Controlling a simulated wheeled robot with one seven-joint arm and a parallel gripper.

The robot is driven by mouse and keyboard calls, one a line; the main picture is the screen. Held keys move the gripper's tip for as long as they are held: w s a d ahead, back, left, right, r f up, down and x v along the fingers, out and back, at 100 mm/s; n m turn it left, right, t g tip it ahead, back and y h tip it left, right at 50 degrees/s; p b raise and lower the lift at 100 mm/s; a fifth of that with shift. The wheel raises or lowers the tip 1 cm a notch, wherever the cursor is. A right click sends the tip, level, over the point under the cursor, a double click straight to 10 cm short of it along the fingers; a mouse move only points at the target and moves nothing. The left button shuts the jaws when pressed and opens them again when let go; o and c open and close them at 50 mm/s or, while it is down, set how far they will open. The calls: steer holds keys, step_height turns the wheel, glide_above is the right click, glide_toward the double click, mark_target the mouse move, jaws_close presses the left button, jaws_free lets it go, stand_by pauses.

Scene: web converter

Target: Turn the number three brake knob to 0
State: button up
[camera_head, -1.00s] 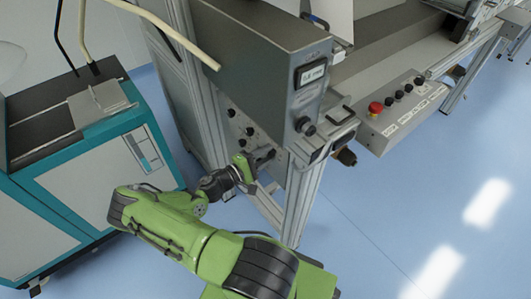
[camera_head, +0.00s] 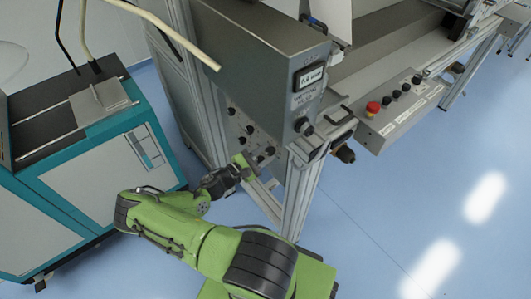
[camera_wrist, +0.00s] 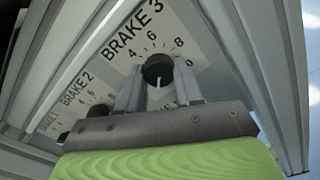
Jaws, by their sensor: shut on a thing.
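The number three brake knob (camera_wrist: 158,70) is a round black knob with a white pointer line, under the "BRAKE 3" lettering in the wrist view. Its pointer line points toward the bottom of the picture, toward my gripper's body. The figures 4, 6 and 8 show around its far side; the near part of the scale is mostly hidden. My gripper (camera_wrist: 159,88) has one finger on each side of the knob and is shut on it. In the head view my gripper (camera_head: 253,163) is at the lower end of the knob panel (camera_head: 240,122).
The brake 2 knob (camera_wrist: 99,111) sits close to the left of my gripper. Metal frame posts (camera_head: 300,195) stand close on the right. A control box with a red button (camera_head: 373,107) and a teal cabinet (camera_head: 75,190) flank the area.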

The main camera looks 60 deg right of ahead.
steer(key=shift+f, duration=0.1)
stand_by(0.4)
steer(key=o, duration=1)
steer(key=shift+o, duration=0.2)
steer(key=v, duration=1.5)
steer(key=shift+w+a+p, duration=0.2)
steer(key=shift+a+p, duration=0.2)
steer(key=shift+p, duration=0.05)
